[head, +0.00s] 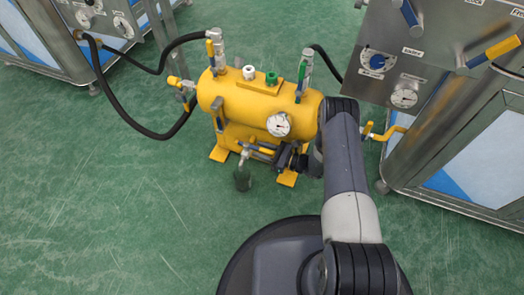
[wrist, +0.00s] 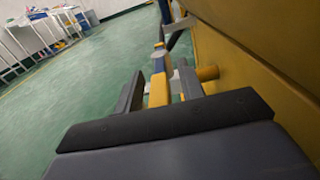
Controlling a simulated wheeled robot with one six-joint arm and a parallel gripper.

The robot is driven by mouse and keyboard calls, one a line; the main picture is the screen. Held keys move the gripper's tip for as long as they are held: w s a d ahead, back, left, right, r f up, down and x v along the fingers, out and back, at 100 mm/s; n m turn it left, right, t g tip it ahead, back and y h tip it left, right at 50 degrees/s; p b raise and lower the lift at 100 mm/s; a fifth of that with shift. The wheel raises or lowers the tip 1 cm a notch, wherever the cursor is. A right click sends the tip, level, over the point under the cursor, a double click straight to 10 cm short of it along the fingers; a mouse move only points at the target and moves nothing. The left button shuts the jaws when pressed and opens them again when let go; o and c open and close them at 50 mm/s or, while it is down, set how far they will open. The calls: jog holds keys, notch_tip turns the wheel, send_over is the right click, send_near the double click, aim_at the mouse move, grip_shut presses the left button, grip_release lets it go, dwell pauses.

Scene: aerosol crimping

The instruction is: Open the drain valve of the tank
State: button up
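The yellow tank (head: 250,98) lies horizontally on yellow feet in the middle of the head view; its wall fills the right of the wrist view (wrist: 250,50). A yellow and blue lever (wrist: 158,92) runs lengthwise between the fingers of my gripper (wrist: 160,92). The fingers are open, one on each side of the lever, with visible gaps. In the head view my gripper (head: 283,156) is beside the tank's lower front, partly hidden by my arm.
A gauge (head: 278,124) sits just above my gripper. Several other valves and black hoses (head: 130,110) join the tank. A metal cabinet with a panel (head: 400,60) stands at right, another (head: 95,25) at upper left. The green floor at left is clear.

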grip_shut()
dwell(0.4)
